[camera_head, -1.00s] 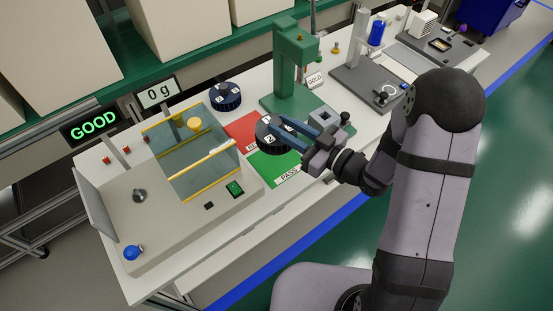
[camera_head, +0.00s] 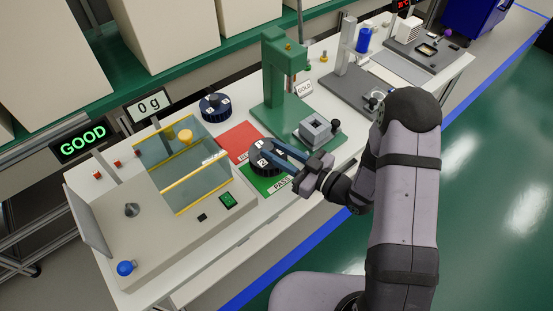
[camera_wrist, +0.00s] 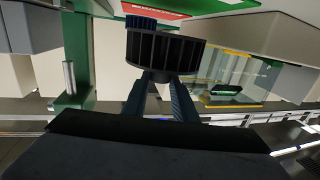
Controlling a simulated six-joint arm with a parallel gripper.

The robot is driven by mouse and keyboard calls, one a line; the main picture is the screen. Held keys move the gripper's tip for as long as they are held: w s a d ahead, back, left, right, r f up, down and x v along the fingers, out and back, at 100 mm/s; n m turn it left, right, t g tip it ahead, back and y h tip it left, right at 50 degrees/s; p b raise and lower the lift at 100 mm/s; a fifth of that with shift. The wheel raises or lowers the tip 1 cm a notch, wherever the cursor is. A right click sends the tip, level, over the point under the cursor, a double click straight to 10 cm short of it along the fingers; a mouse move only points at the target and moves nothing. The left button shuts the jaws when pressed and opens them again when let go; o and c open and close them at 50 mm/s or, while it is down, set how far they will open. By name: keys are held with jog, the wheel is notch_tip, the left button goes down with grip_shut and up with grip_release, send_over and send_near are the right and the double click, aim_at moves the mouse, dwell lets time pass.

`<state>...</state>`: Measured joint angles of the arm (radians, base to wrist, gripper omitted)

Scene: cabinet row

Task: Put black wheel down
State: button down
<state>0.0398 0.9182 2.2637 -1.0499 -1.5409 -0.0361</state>
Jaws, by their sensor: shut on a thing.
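The black wheel (camera_head: 265,160), with white number marks on its top, is between the fingers of my gripper (camera_head: 277,149). It is level and over the green PASS mat (camera_head: 274,184), hiding much of it. I cannot tell whether it touches the mat. In the wrist view the wheel (camera_wrist: 165,50) shows its ribbed side at the tips of my gripper's two fingers (camera_wrist: 160,77).
A red mat (camera_head: 240,140) lies beside the green one. A second dark wheel (camera_head: 215,106) stands behind. A green press (camera_head: 283,85) with a grey block (camera_head: 317,130) is close right; a glass-covered scale (camera_head: 180,165) is left.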

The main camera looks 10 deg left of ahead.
jog(key=shift+f, duration=1.85)
jog(key=shift+f, duration=0.1)
jog(key=c, duration=1.4)
grip_release()
jog(key=shift+f, duration=0.1)
jog(key=shift+c, duration=0.2)
jog(key=shift+r, duration=0.25)
jog(key=shift+s+d+f, duration=0.1)
jog(key=shift+s+d, duration=0.05)
jog(key=shift+d, duration=0.1)
jog(key=b+v, duration=0.2)
jog(key=v, duration=0.9)
jog(key=shift+d, duration=0.2)
